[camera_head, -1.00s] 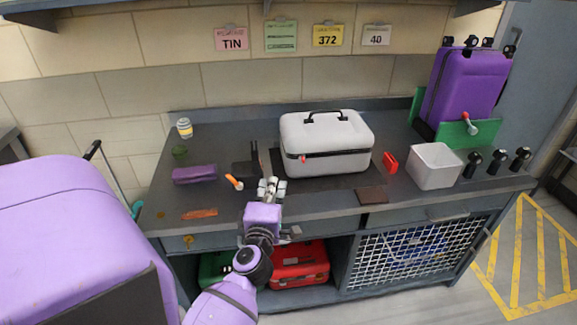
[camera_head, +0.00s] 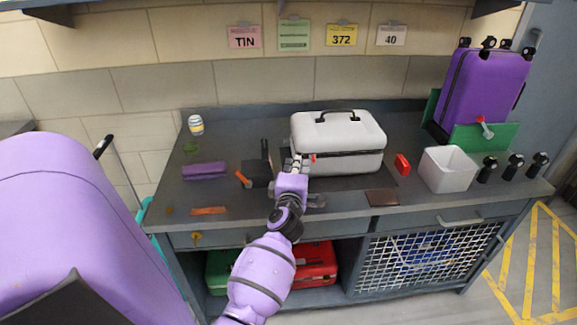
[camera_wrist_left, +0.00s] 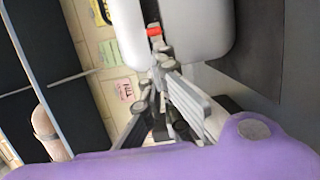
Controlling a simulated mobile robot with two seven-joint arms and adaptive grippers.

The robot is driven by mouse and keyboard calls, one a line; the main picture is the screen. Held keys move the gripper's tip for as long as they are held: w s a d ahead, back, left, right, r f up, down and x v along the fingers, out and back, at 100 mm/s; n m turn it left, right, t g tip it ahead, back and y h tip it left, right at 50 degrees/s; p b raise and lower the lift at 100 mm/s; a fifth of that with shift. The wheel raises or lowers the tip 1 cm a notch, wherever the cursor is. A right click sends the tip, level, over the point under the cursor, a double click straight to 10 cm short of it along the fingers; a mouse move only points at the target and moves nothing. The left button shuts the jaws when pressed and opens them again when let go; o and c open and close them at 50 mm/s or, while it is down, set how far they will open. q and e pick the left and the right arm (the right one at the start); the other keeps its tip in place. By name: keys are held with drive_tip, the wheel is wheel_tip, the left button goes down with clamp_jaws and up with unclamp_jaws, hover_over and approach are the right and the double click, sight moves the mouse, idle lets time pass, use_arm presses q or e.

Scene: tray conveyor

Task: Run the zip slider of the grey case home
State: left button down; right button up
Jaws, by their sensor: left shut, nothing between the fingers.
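The grey case (camera_head: 345,132) stands upright on a dark mat on the workbench, its black handle on top and a dark zip line running round its middle. The red zip slider (camera_head: 313,158) shows at the left end of its front side. It also shows as a red tab (camera_wrist_left: 155,31) in the left wrist view, just beyond the fingertips. My left gripper (camera_head: 298,164) is shut and empty, its tips at the case's front left corner beside the slider. In the left wrist view the fingers (camera_wrist_left: 160,62) look close to the slider; I cannot tell whether they touch. My right gripper is not in view.
A black stand (camera_head: 257,172) and an orange-handled tool (camera_head: 243,179) lie left of the case. A red object (camera_head: 402,164) and a white bin (camera_head: 448,169) stand to its right. The bench front is mostly clear.

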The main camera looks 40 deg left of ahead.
sight(364, 151)
use_arm(q)
drive_tip(key=shift+w, duration=0.1)
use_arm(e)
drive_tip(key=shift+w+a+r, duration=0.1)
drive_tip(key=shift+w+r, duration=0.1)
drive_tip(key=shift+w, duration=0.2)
use_arm(q)
drive_tip(key=shift+d, duration=0.1)
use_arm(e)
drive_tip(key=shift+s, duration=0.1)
use_arm(q)
drive_tip(key=shift+w+d, duration=0.1)
drive_tip(key=shift+w, duration=0.05)
drive_tip(key=w+d, duration=0.4)
drive_tip(key=w, duration=0.1)
drive_tip(key=w+d+b, duration=0.1)
drive_tip(key=w+d, duration=0.3)
drive_tip(key=w+d+b, duration=0.1)
drive_tip(key=w+d, duration=0.3)
drive_tip(key=w, duration=0.1)
drive_tip(key=shift+w+d+f, duration=0.1)
drive_tip(key=shift+w+d, duration=0.6)
drive_tip(key=shift+w, duration=0.05)
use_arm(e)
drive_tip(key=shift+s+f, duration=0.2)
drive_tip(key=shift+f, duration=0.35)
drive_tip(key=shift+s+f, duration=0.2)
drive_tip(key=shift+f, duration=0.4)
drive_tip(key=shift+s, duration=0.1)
